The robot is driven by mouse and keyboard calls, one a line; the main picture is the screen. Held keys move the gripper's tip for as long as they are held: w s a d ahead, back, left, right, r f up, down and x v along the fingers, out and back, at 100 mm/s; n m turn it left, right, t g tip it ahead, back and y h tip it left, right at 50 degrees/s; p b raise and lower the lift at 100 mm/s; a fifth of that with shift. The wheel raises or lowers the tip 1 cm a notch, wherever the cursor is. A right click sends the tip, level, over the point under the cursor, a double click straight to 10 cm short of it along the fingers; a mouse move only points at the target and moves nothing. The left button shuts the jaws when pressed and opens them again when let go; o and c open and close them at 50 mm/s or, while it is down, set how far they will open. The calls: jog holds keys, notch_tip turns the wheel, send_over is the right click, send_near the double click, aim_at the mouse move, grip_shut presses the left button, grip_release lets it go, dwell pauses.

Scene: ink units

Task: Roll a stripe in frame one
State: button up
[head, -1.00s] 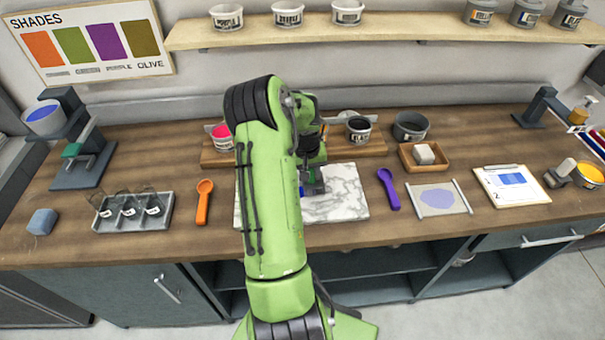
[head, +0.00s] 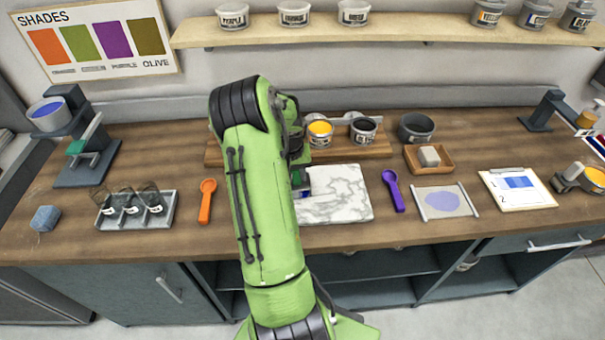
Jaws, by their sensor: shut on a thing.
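My green arm covers the centre of the head view. My gripper (head: 298,180) is mostly hidden behind it, over the left part of the white marble slab (head: 345,195). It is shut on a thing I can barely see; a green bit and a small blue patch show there. Whether it touches the slab I cannot tell. A clipboard (head: 535,195) at the right holds a white sheet with a blue patch and a mark like a 2. A small framed sheet (head: 430,205) with a lilac oval lies left of it.
A yellow ink pot (head: 320,133) and a black one (head: 364,130) stand on a wooden board behind the slab. Orange (head: 207,200) and purple (head: 393,190) scoops flank the slab. A grey tray (head: 136,220) of tools is at left. A tray with a white block (head: 430,156) is right.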

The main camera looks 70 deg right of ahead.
jog(key=shift+w+a, duration=0.35)
jog(key=shift+w, duration=0.35)
notch_tip(320, 180, up, 6)
jog(key=p, duration=0.4)
jog(key=shift+r, duration=0.15)
jog(key=shift+d, duration=0.1)
